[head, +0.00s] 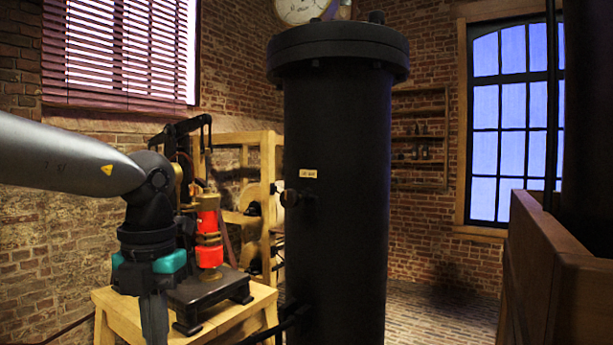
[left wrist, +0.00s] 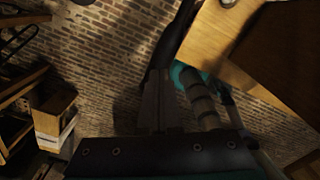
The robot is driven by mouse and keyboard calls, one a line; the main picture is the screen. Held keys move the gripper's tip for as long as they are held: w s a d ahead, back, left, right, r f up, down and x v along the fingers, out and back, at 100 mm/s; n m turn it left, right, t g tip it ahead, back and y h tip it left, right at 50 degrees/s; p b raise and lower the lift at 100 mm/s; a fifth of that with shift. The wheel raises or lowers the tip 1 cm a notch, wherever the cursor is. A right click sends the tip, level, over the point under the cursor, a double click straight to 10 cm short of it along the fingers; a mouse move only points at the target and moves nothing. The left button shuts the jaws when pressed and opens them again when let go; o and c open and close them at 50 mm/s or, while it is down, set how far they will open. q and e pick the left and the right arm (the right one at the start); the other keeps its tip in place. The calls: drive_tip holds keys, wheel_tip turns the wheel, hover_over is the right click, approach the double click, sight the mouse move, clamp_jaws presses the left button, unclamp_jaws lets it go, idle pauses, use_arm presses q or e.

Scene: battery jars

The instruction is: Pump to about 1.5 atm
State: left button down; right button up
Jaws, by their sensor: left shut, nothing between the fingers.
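The pump has a red cylinder (head: 208,235) on a dark footed base, with a black lever (head: 190,127) above it. It stands on a pale wooden table (head: 232,322). A round white gauge (head: 299,9) is above the tall black tank (head: 335,220); the top edge cuts it off and its reading is too small to tell. My left gripper (head: 154,322) points down at the table's left side, in front of the pump. In the left wrist view its fingers (left wrist: 156,105) are together and empty. A teal-ended cylindrical part (left wrist: 184,76) is beside them; I cannot tell whether they touch. My right gripper is out of view.
A wooden frame (head: 268,180) stands behind the pump. The tank has a valve knob (head: 291,198) and a small label. A wooden panel (head: 555,270) is at the right. The left wrist view shows brick floor and a box (left wrist: 52,118). Floor right of the tank is clear.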

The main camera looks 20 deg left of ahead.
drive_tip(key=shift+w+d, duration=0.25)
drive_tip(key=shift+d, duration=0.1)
use_arm(q)
wheel_tip(320, 180, up, 4)
drive_tip(key=p, duration=0.3)
drive_tip(key=shift+r, duration=0.2)
drive_tip(key=shift+f, duration=0.15)
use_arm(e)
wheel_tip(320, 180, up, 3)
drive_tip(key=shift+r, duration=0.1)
